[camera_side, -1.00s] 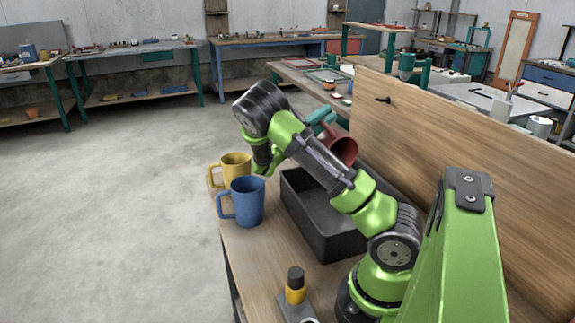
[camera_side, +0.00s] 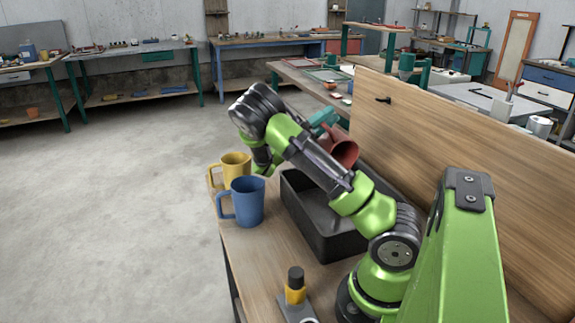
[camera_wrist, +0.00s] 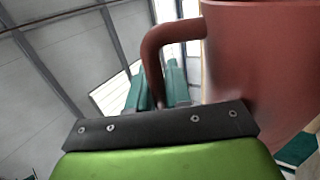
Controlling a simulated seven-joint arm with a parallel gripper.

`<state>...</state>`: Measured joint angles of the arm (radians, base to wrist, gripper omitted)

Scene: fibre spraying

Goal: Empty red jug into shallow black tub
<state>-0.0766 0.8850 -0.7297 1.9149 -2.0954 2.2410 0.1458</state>
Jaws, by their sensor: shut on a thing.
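The red jug (camera_side: 342,150) is held up over the far part of the shallow black tub (camera_side: 328,240) and is tilted well over. In the wrist view the red jug (camera_wrist: 262,60) fills the right side, with its handle between the teal fingers. My gripper (camera_wrist: 160,85) is shut on that handle. In the side view my gripper (camera_side: 322,118) shows as a teal part beside the jug, partly behind my arm. The tub stands on the wooden bench, and my arm hides much of its inside. I cannot see anything coming out of the jug.
A blue mug (camera_side: 246,201) and a yellow mug (camera_side: 236,167) stand upright on the bench left of the tub. A yellow and black item (camera_side: 295,287) is near the front. A wooden panel (camera_side: 450,140) rises along the right of the bench.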

